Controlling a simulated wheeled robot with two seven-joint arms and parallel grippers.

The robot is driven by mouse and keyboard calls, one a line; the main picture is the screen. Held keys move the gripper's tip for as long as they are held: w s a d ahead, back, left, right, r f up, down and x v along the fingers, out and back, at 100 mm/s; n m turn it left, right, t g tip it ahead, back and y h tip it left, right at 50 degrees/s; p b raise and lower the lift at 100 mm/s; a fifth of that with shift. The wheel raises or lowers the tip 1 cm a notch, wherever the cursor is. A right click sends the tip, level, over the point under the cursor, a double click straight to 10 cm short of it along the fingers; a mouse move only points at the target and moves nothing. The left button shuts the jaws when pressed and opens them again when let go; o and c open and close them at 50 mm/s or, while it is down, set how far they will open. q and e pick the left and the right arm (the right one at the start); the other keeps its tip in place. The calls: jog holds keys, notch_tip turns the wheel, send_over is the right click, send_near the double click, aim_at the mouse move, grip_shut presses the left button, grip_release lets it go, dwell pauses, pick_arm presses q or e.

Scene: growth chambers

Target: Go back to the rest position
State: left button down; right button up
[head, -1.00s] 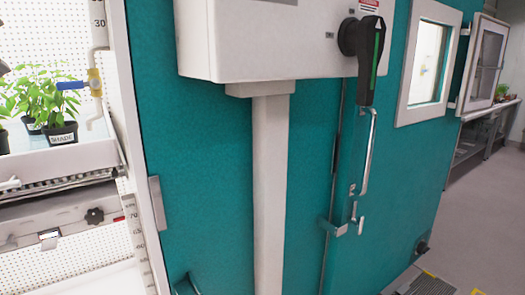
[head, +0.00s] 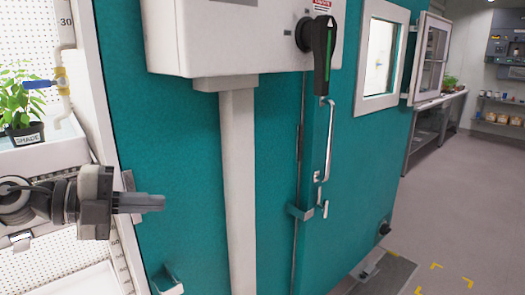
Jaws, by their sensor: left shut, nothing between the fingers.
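My left gripper (head: 140,203) comes in from the left, in front of the edge of the teal chamber wall (head: 172,140). Its dark fingers are together and point right, with nothing between them. It appears apart from the wall, though the exact gap cannot be told. My right gripper does not show.
A white box (head: 235,35) with a black rotary handle (head: 324,55) juts from the wall above a white post (head: 239,190). A metal door handle (head: 328,140) sits right of it. A potted plant labelled SHADE (head: 22,110) stands at left. Open floor (head: 455,205) lies to the right.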

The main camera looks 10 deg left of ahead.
pick_arm(q)
jog(key=s+d+f+n+t+y, duration=0.1)
jog(key=d+f+n+t+y, duration=0.2)
jog(key=f+n, duration=0.7)
jog(key=s+d+f+n+t+y, duration=0.1)
jog(key=s+f+n+t+y, duration=0.3)
jog(key=f+n, duration=0.6)
jog(key=s+d+f+n+g+y, duration=0.1)
jog(key=s+d+f+n+g, duration=0.1)
jog(key=s+f, duration=0.4)
jog(key=s+d+f+n+g+y, duration=0.1)
jog(key=s+d+f+n+g, duration=0.2)
jog(key=f, duration=0.9)
jog(key=s+d+g, duration=0.1)
jog(key=s+d, duration=0.1)
jog(key=shift+s+d+f+y, duration=0.15)
jog(key=shift+s+d+y, duration=0.15)
jog(key=shift+s, duration=0.05)
